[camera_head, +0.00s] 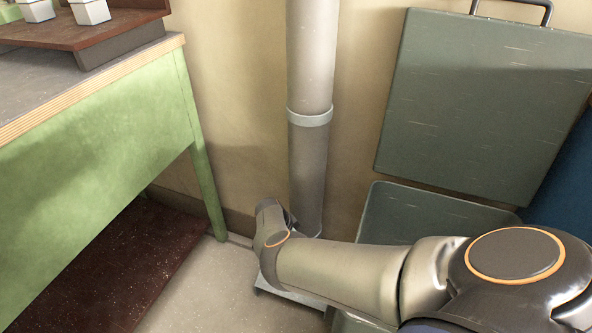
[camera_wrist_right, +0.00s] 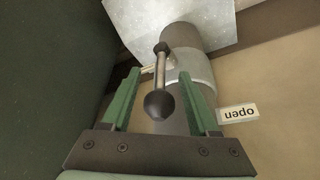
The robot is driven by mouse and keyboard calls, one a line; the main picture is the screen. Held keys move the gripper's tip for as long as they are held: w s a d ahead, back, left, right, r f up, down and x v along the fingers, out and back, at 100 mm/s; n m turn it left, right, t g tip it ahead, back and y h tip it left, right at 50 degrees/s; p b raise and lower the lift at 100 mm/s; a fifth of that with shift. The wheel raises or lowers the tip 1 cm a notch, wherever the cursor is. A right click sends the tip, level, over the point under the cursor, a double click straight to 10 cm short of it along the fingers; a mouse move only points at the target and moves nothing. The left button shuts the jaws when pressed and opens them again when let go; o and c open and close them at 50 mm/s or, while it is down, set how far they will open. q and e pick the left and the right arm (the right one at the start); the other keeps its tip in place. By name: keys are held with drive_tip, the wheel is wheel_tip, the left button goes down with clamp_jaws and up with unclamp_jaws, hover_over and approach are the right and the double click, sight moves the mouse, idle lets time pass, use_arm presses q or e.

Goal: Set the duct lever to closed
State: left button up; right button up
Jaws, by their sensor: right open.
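The duct lever (camera_wrist_right: 160,75) shows in the right wrist view as a metal rod with a dark ball knob (camera_wrist_right: 159,105) at its end. It is mounted at a light collar on the grey duct (camera_wrist_right: 180,37). My right gripper (camera_wrist_right: 162,82) is open, with its green fingers on either side of the lever; I cannot tell whether they touch it. A label reading "open" (camera_wrist_right: 238,112) is beside the duct, upside down in this view. In the head view the duct (camera_head: 311,60) runs down the wall, and my right arm hides the lever. My left gripper is not in view.
A green bench (camera_head: 100,130) with a dark lower shelf (camera_head: 105,262) stands at left. A grey-green case (camera_head: 480,100) with a handle is at right, above another grey-green panel (camera_head: 420,215). Some floor (camera_head: 195,290) is clear beside the bench.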

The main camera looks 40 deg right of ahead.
clamp_jaws()
idle(0.3)
idle(1.0)
